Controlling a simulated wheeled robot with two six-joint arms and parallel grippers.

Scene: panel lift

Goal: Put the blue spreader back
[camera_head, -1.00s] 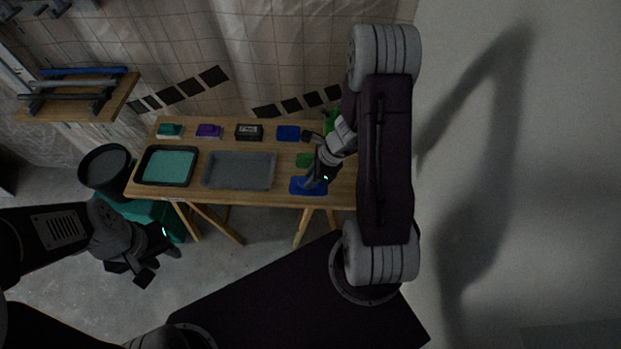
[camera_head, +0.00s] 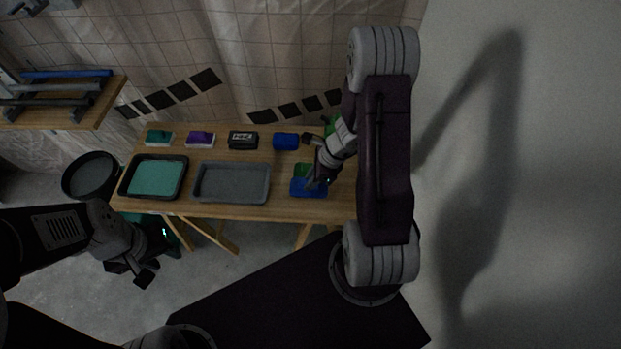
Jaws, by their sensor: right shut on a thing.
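The blue spreader (camera_head: 307,189) is a flat blue piece over the right part of the wooden table (camera_head: 230,209). My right gripper (camera_head: 316,181) reaches down to it from the upper right and is shut on it, partly covering it. I cannot tell how far above the tabletop it is. My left gripper (camera_head: 150,262) is off the table's front left, with its fingers apart and nothing seen between them.
A green piece (camera_head: 303,169) lies just behind the spreader. A grey tray (camera_head: 232,199) and a black-rimmed teal tray (camera_head: 152,196) lie to the left. A blue block (camera_head: 285,141), black box (camera_head: 243,140), purple block (camera_head: 200,140) and teal block (camera_head: 159,137) line the back.

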